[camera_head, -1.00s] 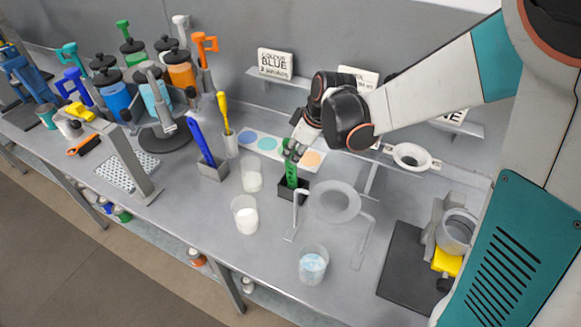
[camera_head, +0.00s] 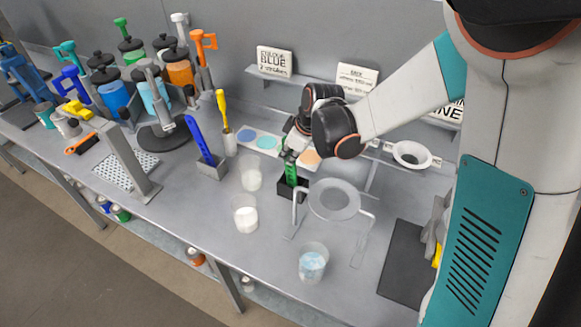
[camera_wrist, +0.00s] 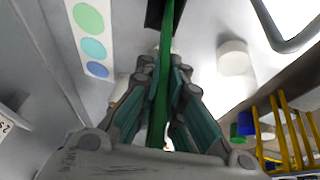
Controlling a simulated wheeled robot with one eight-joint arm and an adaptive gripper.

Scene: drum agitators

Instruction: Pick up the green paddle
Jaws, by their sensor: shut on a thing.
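The green paddle (camera_head: 291,172) stands upright in a small black holder (camera_head: 293,187) near the middle of the bench. My gripper (camera_head: 290,152) is above the holder, around the paddle's upper part. In the wrist view the green paddle (camera_wrist: 165,60) runs between the two fingers of my gripper (camera_wrist: 166,95), which are shut on it. The paddle's lower end is hidden in the holder.
A funnel on a wire stand (camera_head: 333,200) is close to the right of the holder. Glass beakers (camera_head: 245,214) stand to the left and in front (camera_head: 312,263). A blue paddle (camera_head: 202,140) and a yellow one (camera_head: 222,110) stand farther left.

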